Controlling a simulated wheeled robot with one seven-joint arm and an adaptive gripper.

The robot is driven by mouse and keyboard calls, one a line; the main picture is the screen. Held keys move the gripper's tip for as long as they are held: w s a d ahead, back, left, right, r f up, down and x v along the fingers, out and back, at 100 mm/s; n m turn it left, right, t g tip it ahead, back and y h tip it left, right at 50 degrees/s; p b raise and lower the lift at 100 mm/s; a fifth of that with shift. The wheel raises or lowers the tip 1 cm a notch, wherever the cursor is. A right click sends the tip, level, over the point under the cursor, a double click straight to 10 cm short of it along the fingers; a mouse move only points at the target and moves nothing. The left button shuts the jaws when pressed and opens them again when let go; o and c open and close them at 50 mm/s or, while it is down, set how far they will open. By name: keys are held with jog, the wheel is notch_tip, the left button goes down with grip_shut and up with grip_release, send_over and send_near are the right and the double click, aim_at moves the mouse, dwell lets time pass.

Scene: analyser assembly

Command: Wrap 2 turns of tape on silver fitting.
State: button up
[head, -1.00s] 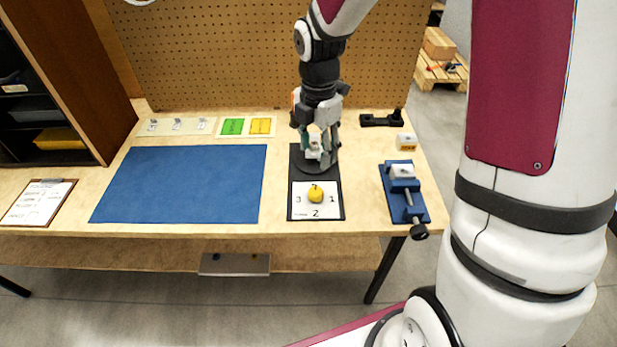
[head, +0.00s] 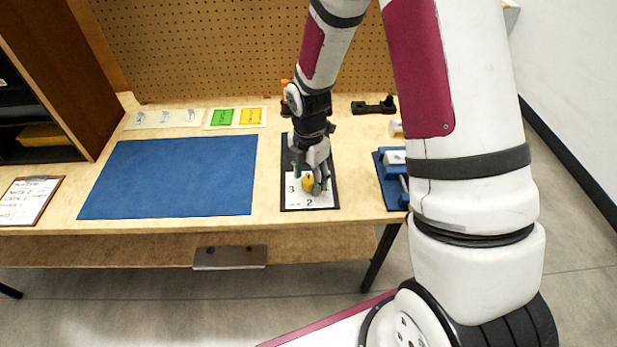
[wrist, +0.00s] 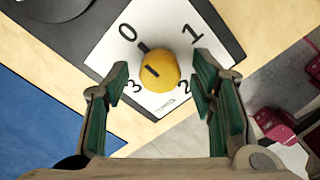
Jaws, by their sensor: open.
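My gripper (head: 309,178) points down over a yellow round knob (head: 307,184) on a white card (head: 326,203) numbered 0 to 3. In the wrist view, my gripper (wrist: 161,62) is open, with green-lined fingers on either side of the yellow knob (wrist: 160,72), apart from it. A dark line on the knob lies between the 0 and the knob's middle. Small silvery pieces (head: 165,117) stand on a pale strip at the back left; I cannot tell which is the silver fitting. I cannot make out a tape roll.
A blue mat (head: 180,175) lies left of the dial board. A blue vise (head: 390,180) is at the right, partly hidden by my arm. Green (head: 222,117) and yellow (head: 251,116) cards lie at the back. A clipboard (head: 30,200) is at the far left.

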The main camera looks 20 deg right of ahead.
jog(key=shift+f, duration=0.1)
jog(key=c, duration=1.1)
jog(key=shift+c, duration=0.2)
jog(key=shift+m, duration=0.3)
